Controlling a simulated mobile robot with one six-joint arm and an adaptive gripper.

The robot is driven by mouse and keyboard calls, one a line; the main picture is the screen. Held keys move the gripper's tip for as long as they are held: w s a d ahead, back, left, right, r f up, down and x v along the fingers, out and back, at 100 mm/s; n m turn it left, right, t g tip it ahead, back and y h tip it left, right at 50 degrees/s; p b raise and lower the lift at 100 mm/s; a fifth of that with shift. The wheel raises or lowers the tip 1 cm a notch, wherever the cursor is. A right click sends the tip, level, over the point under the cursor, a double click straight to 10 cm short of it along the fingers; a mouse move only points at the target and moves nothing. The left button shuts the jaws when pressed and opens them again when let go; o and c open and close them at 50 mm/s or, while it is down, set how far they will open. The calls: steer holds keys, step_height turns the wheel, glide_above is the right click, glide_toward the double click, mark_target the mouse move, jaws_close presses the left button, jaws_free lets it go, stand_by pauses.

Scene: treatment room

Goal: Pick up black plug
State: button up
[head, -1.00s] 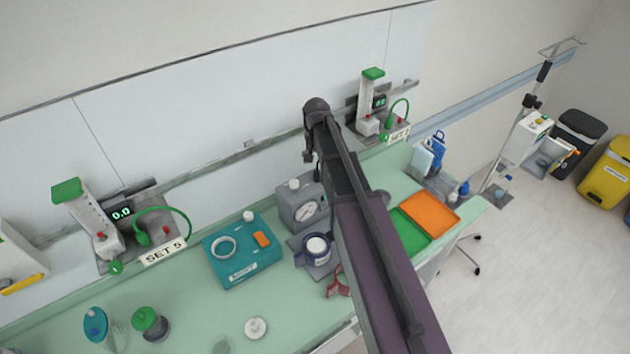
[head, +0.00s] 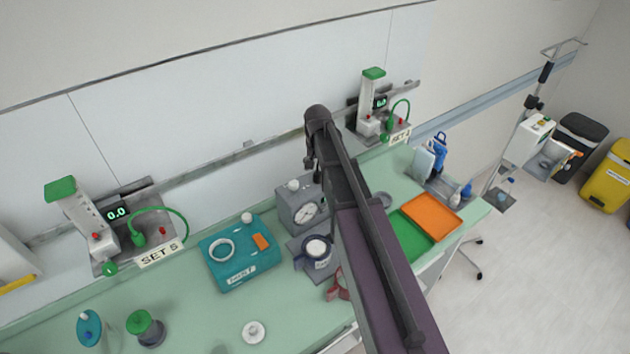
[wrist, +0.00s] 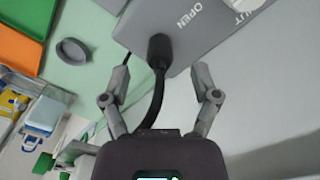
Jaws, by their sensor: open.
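The black plug (wrist: 158,47) shows in the wrist view against the face of a grey box (wrist: 195,25) with the word OPEN on it. A black cable (wrist: 155,100) runs from the plug down between my fingers. My gripper (wrist: 161,90) is open, with one finger on each side of the cable; the plug lies just beyond the fingertips, apart from them. In the head view the grey dial box (head: 297,211) stands by the wall, partly behind my arm. I cannot make out the plug there.
A green tray (head: 408,236) and an orange tray (head: 432,214) lie right of my arm on the green worktop. A grey round dish (wrist: 72,51) lies near the plug. A teal box (head: 238,268), a dark blue mug (head: 317,250) and a red item (head: 337,287) are to the left.

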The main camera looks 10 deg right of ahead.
mark_target(317, 174)
steer(key=shift+f+b, duration=1.35)
steer(key=shift+f, duration=0.3)
steer(key=c, duration=1)
